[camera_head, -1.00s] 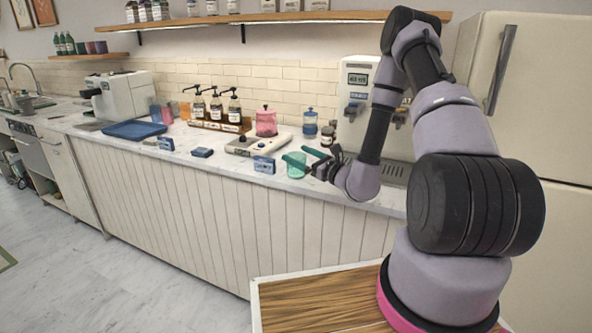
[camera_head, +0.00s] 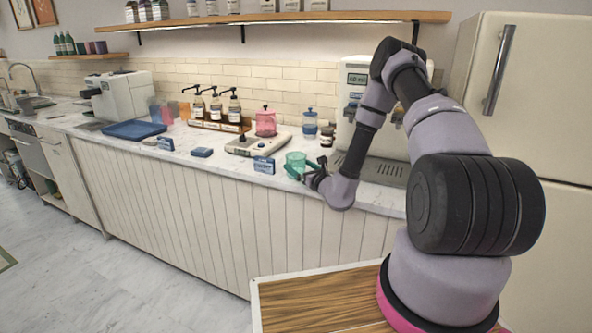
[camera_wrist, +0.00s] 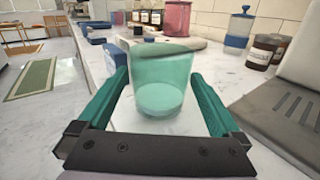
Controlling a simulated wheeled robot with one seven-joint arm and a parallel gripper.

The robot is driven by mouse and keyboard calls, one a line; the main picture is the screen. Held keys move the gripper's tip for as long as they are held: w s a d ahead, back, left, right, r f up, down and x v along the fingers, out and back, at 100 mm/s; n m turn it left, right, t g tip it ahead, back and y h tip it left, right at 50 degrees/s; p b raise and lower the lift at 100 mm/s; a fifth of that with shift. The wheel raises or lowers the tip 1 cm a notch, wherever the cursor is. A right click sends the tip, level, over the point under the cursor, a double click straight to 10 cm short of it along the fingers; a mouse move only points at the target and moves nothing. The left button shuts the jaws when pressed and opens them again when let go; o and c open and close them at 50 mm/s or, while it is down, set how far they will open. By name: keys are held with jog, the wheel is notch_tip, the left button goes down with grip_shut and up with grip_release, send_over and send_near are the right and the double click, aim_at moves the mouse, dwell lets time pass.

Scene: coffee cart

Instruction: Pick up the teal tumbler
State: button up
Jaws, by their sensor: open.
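The teal tumbler (camera_head: 296,159) is a see-through cup standing upright on the marble counter near its front edge. It also shows large in the middle of the wrist view (camera_wrist: 161,82). My gripper (camera_head: 298,171) is low at the tumbler, and its two teal fingers show in the wrist view (camera_wrist: 160,88). The fingers are open, one on each side of the tumbler, with a visible gap on either side. The tumbler appears empty.
A blue box (camera_head: 264,165) stands just left of the tumbler. A white scale (camera_head: 246,145) and a pink jar (camera_head: 265,122) are behind it. Dark-lidded jars (camera_wrist: 264,50) and a dispenser's drip tray (camera_head: 383,170) are to the right. The counter's front edge is close.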

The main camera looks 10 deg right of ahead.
jog(key=shift+x, duration=1.05)
jog(key=c, duration=1.3)
jog(key=shift+o, duration=0.2)
jog(key=shift+r, duration=0.15)
